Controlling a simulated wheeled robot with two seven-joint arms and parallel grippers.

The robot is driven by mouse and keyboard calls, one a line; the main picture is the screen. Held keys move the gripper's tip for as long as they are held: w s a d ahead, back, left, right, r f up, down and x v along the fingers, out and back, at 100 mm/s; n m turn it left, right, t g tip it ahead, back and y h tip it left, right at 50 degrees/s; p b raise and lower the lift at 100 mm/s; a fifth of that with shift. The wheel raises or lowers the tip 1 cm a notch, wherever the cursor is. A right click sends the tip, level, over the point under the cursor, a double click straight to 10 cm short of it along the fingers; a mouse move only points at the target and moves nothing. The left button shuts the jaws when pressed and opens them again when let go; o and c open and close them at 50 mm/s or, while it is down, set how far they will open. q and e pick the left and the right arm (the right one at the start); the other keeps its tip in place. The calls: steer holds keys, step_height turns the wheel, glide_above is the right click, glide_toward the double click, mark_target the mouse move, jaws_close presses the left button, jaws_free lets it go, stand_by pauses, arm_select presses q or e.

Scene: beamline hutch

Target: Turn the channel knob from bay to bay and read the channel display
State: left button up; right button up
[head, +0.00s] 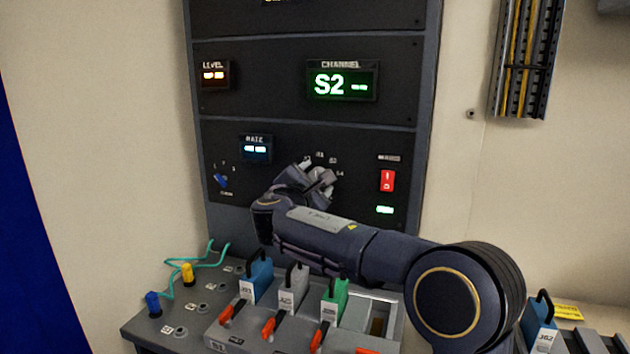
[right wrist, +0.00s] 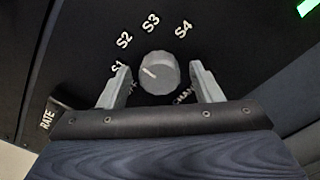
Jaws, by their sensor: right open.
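The channel display (head: 342,82) shows "S2" in green, with a smaller green reading beside it. The channel knob (right wrist: 160,73) is a grey round knob with a pale mark on its upper left side; whether it points at S1 or S2 is hard to tell. Labels S1 to S4 arc above it. My right gripper (head: 314,175) is at the panel and mostly hides the knob in the head view. In the right wrist view its open fingers (right wrist: 161,87) stand either side of the knob, with gaps. My left gripper is not in view.
Level (head: 214,75) and rate (head: 256,149) displays glow. Below, a bench (head: 150,333) carries coloured modules (head: 257,278) and cabled plugs (head: 188,272) under my right arm.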

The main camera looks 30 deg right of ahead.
steer(key=b+v, duration=0.1)
steer(key=v, duration=0.6)
steer(key=shift+s+a, duration=0.25)
steer(key=shift+s, duration=0.05)
steer(key=s+d+f+m+g+y+p, duration=0.2)
steer(key=s+f+m+g+y, duration=0.1)
steer(key=s+f, duration=0.3)
steer(key=s+d+f+m+g+y+p, duration=0.2)
steer(key=s+d+f+m+y, duration=0.15)
steer(key=s, duration=0.55)
steer(key=s+a+f+m+y, duration=0.1)
steer(key=s+f, duration=0.1)
steer(key=s, duration=0.1)
steer(key=s+a+f+m+g+y+p, duration=0.1)
steer(key=s+a+f+m+y, duration=0.1)
steer(key=s, duration=0.1)
steer(key=s+a+f+m+y+p, duration=0.1)
steer(key=s+a, duration=0.1)
steer(key=s, duration=0.1)
steer(key=shift+a+f+m+g+y, duration=0.2)
steer(key=shift+f+m+g+y, duration=0.1)
steer(key=shift+f+m+y, duration=0.1)
steer(key=s+a+f+m+y+p, duration=0.2)
steer(key=s+a+m+y, duration=0.4)
steer(key=a, duration=0.5)
steer(key=s+m, duration=0.1)
steer(key=s, duration=0.1)
steer(key=shift+s+f+p, duration=0.25)
steer(key=shift+s+p, duration=0.1)
steer(key=shift+p, duration=0.05)
